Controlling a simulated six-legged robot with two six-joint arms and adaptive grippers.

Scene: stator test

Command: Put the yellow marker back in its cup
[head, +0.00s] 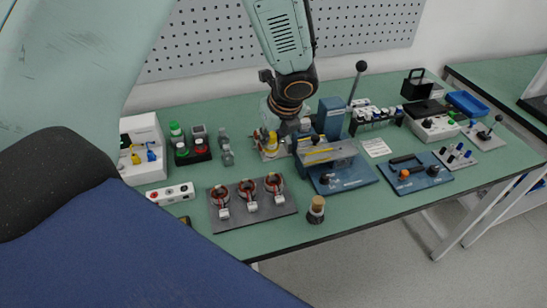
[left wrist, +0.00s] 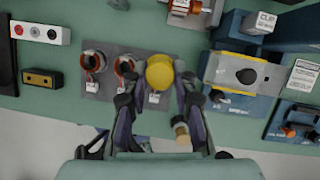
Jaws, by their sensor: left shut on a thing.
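My left gripper (left wrist: 160,90) is shut on a yellow round-ended piece, which I take to be the yellow marker (left wrist: 160,72). In the left wrist view I see it nearly end-on between the fingertips, above the right end of the coil board. A small dark round holder with a tan top (head: 317,205) stands near the front edge. My right gripper is not in view.
The grey board (head: 235,217) with three copper coils lies left of the holder. A blue clamp fixture (head: 345,177) with a yellow bar stands close to the right of my gripper. A blue plate (head: 416,177) and a vial rack (head: 376,121) are farther right. The table's front edge is near.

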